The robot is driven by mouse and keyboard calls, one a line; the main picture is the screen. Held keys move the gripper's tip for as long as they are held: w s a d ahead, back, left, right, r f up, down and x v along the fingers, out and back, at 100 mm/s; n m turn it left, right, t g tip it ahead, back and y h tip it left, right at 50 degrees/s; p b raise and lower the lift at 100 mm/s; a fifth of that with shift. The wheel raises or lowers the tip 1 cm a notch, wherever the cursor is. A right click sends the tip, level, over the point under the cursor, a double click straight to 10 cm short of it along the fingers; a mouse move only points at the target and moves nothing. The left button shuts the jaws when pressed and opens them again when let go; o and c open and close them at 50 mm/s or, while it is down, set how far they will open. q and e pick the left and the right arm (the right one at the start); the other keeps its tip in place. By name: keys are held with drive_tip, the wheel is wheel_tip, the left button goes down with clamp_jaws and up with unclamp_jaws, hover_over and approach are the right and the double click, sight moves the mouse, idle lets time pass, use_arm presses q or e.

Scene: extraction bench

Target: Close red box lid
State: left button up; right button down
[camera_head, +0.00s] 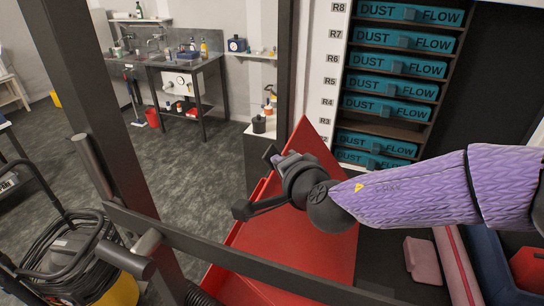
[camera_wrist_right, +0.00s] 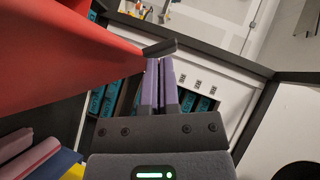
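The red box (camera_head: 290,250) stands at the lower middle of the head view, partly behind my right arm. A raised, tilted red panel, seemingly its lid (camera_head: 316,142), rises behind my right wrist. In the head view the right gripper (camera_head: 272,156) is small and partly hidden. My left gripper is not in view.
A rack of teal drawers (camera_head: 400,85) stands behind the box. A pink block (camera_head: 422,260) and blue bin (camera_head: 495,260) lie to the right. A dark frame post (camera_head: 95,100) and bar (camera_head: 220,250) cross the left and front.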

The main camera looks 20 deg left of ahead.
drive_tip(key=shift+a+f+b, duration=0.3)
drive_tip(key=shift+a+f, duration=0.45)
drive_tip(key=shift+a, duration=0.1)
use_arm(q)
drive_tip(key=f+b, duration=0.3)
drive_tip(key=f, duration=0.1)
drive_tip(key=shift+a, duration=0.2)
use_arm(e)
drive_tip(key=a+f, duration=0.4)
drive_tip(key=shift+a+f, duration=0.25)
drive_tip(key=shift+f, duration=0.1)
drive_tip(key=shift+a, duration=0.1)
